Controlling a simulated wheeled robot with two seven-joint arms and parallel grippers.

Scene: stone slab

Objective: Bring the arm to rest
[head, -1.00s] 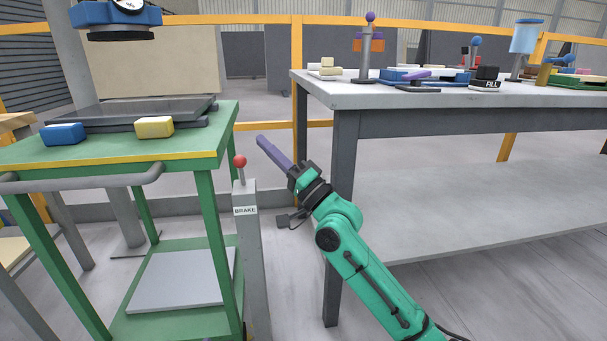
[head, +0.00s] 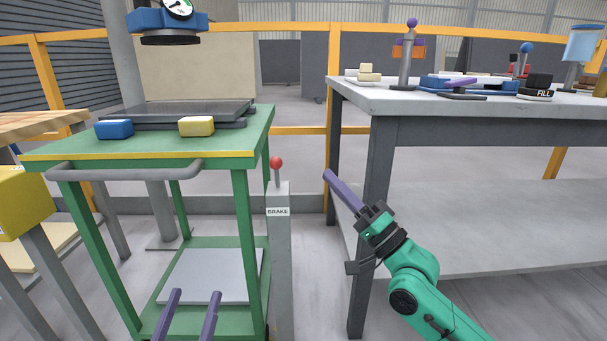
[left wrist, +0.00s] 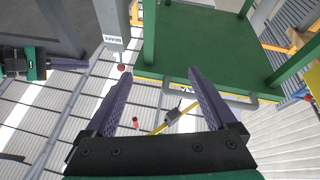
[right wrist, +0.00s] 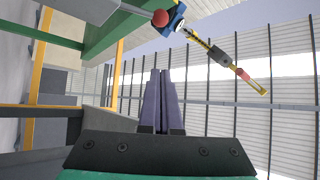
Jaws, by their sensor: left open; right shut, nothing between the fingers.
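My right gripper (head: 343,191) is at the end of the green arm, between the brake post and the grey table, its purple fingers pointing up and left. In the right wrist view its fingers (right wrist: 164,95) are together and empty. My left gripper (head: 193,306) shows at the bottom of the head view, in front of the green cart's lower shelf. In the left wrist view its two purple fingers (left wrist: 158,95) stand wide apart with nothing between them.
A brake post (head: 280,240) with a red knob stands beside the green cart (head: 150,150), which carries a blue block (head: 114,129) and a yellow block (head: 196,126). The grey table (head: 400,104) holds several items. A yellow box (head: 22,203) is at the left edge.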

